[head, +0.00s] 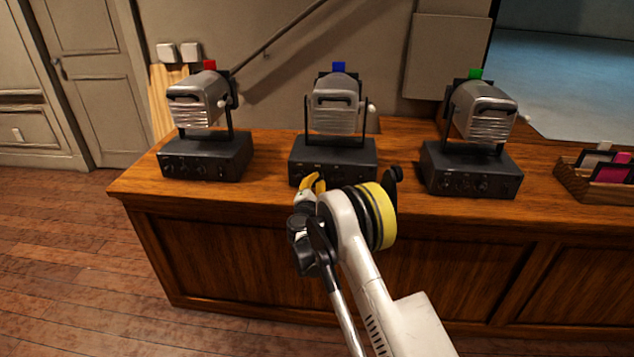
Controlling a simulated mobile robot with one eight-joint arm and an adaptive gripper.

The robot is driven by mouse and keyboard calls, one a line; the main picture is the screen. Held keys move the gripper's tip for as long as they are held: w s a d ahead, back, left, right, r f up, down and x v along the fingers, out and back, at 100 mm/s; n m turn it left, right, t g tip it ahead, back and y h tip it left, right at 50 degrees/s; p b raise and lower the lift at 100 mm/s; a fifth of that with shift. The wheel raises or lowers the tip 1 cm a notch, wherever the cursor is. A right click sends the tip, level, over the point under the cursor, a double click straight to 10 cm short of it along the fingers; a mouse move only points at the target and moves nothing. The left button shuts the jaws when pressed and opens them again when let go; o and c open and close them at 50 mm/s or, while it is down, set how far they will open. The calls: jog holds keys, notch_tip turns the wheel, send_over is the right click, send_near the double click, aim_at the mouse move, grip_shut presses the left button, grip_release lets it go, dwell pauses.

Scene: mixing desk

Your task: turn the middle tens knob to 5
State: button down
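The middle unit is a black control box (362,152) on the wooden desk, with a silver lamp (336,112) and a blue tag (339,67) above it. Its front face carries small dark knobs, too small to read; I cannot tell which is the tens knob or where it points. My gripper (314,183), with yellow finger parts, is at the lower front of this box, left of its middle. My arm and gripper cover part of the front face. I cannot tell whether the fingers touch a knob or how far apart they are.
A similar unit with a red tag (210,65) stands to the left, and one with a green tag (475,73) to the right. A wooden tray (574,184) with cards is at the far right. The desk top (268,160) is bare between the units.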

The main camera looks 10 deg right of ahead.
jog(key=shift+m, duration=0.3)
